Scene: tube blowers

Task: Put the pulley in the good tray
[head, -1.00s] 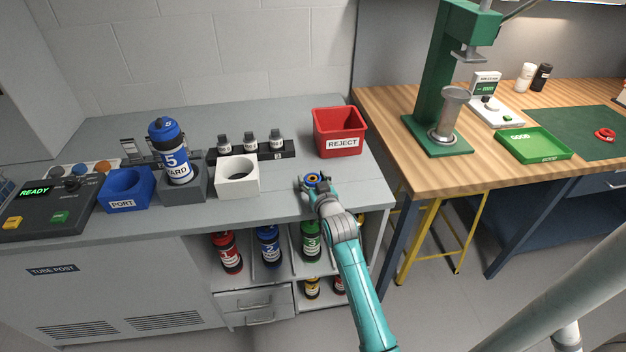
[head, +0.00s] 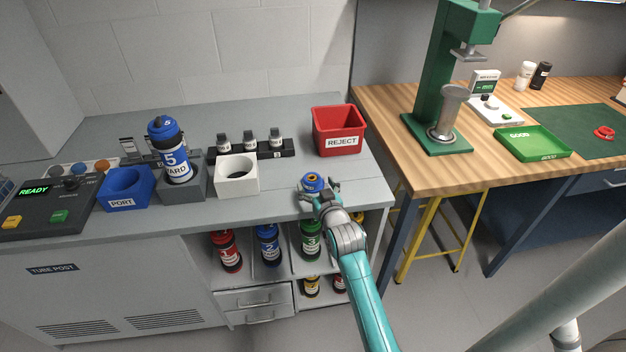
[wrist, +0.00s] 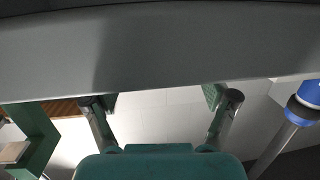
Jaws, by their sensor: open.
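A small round blue piece with an orange-yellow centre, which looks like the pulley (head: 313,182), is at the front right edge of the grey counter. My gripper (head: 319,188) is open right at it, with its fingers close around or beside it. I cannot tell whether they touch it. In the wrist view my open fingers (wrist: 162,98) have nothing visible between them but the pale wall and a grey surface. The green good tray (head: 533,143) lies empty on the wooden bench at right.
A red reject bin (head: 340,131) stands behind my gripper. A green press (head: 437,100) stands on the bench left of the good tray. A white holder (head: 237,177) and the blue-capped canister (head: 176,160) are at left. A gap separates counter and bench.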

